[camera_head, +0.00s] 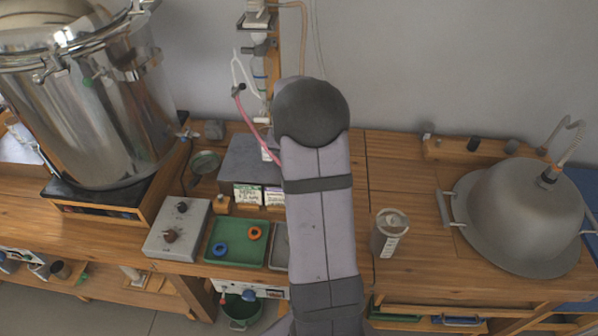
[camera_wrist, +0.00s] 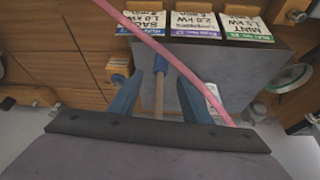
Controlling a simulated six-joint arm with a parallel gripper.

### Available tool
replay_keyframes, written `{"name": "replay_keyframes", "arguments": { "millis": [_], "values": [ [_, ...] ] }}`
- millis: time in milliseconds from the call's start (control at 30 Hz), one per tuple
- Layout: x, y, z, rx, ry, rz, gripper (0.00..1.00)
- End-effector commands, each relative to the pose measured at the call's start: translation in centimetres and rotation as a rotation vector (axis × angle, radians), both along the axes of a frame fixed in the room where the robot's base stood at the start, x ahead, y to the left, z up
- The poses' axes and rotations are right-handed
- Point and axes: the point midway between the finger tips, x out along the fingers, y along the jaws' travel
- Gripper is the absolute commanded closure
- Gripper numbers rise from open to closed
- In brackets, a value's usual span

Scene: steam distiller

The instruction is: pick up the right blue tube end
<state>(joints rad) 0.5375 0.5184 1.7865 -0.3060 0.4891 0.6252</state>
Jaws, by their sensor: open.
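In the wrist view, my gripper (camera_wrist: 164,92) is open, with its two blue fingers apart. A thin tan rod or tube with a blue end (camera_wrist: 160,64) shows between the fingers. Whether that is the right blue tube end, and whether either finger touches it, I cannot tell. A pink tube (camera_wrist: 172,57) crosses diagonally over the view, in front of the fingers. In the head view, my arm hides my gripper. The pink tube (camera_head: 249,119) hangs left of my arm, below a white branched tube piece (camera_head: 240,75).
A grey box (camera_head: 239,160) with label cards stands behind my arm. A green tray (camera_head: 236,242) with blue and orange rings lies left of my arm. A steel pot (camera_head: 100,110) stands at left, a domed lid (camera_head: 520,215) at right, and a grey cup (camera_head: 388,235) beside my arm.

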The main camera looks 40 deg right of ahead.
Motion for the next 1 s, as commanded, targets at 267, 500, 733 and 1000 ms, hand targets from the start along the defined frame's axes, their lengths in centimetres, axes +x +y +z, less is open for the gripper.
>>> {"name": "replay_keyframes", "arguments": {
  "millis": [267,500,733,1000],
  "values": [
    [0.1,-0.2,-0.7,0.000,0.000,0.001,0.56],
    [0.5,-0.7,-2.6,0.002,0.003,0.001,0.56],
    [1.0,-1.3,-4.8,0.001,0.001,0.001,0.56],
    [1.2,-1.5,-5.4,0.000,-0.001,0.001,0.56]
  ]
}}
